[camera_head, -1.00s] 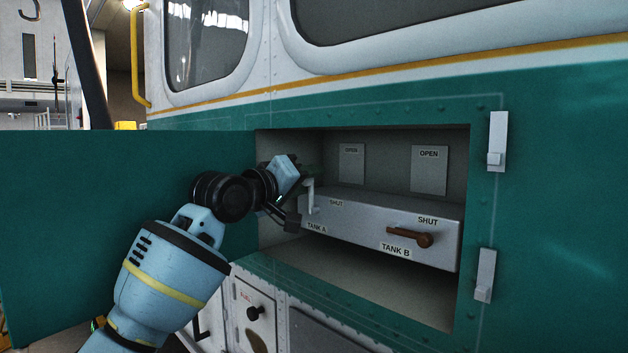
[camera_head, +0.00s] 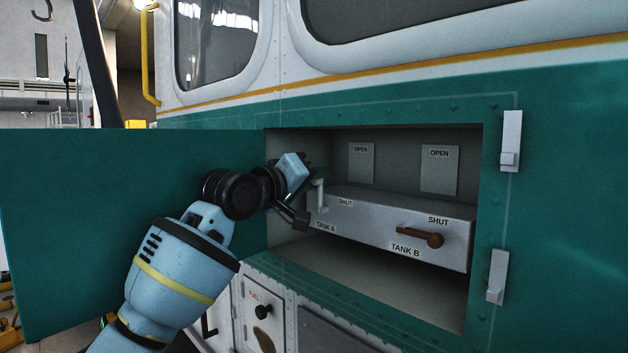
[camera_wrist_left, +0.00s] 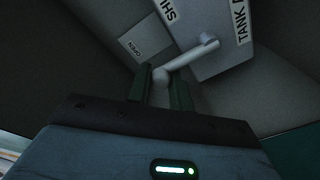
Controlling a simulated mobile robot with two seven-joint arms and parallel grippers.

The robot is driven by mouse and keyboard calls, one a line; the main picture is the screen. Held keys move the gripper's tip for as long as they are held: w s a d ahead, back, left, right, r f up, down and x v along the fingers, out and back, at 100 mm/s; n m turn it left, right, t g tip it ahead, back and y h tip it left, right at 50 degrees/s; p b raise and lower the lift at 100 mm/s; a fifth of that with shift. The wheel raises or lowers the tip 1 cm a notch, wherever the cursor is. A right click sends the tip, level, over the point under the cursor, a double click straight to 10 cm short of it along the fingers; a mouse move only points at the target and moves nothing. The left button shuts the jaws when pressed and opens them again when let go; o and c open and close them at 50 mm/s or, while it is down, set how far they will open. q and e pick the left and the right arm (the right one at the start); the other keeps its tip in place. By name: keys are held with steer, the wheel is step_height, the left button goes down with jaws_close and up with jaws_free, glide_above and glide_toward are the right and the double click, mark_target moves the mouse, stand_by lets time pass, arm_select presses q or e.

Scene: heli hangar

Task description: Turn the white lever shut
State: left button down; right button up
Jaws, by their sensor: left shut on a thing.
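The white lever (camera_head: 321,195) sits at the left end of the grey valve box (camera_head: 380,226), above the TANK A label. In the head view it stands upright, its handle end up toward the OPEN plate side. My left gripper (camera_head: 304,195) is at the lever inside the open compartment. In the left wrist view the white lever (camera_wrist_left: 190,57) runs from its pivot on the box to a rounded end between the fingers of my left gripper (camera_wrist_left: 162,88), which are shut on that end. My right gripper is not in view.
A brown lever (camera_head: 420,236) at TANK B lies sideways near its SHUT label. The green compartment door (camera_head: 100,230) hangs open at the left. Two white latches (camera_head: 511,140) are on the right. The compartment has walls close around my gripper.

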arm_select(q)
steer(key=shift+s+d+f, duration=0.1)
steer(key=shift+d+f, duration=0.1)
steer(key=shift+d, duration=0.05)
steer(key=shift+s+d+f+m+h, duration=0.15)
steer(key=shift+s+d+f+m, duration=0.2)
steer(key=shift+m, duration=0.85)
steer(key=shift+s+d+f+m+h, duration=0.2)
steer(key=shift+s+d+m, duration=0.25)
steer(key=shift+m, duration=0.75)
steer(key=shift+s+d+f+m+h, duration=0.15)
steer(key=shift+s+d+f+m, duration=0.2)
steer(key=shift+m, duration=0.85)
steer(key=shift+d, duration=0.1)
steer(key=c, duration=1.3)
jaws_free()
steer(key=shift+r, duration=0.3)
steer(key=shift+s, duration=0.1)
steer(key=shift+v, duration=3.9)
steer(key=shift+c, duration=0.3)
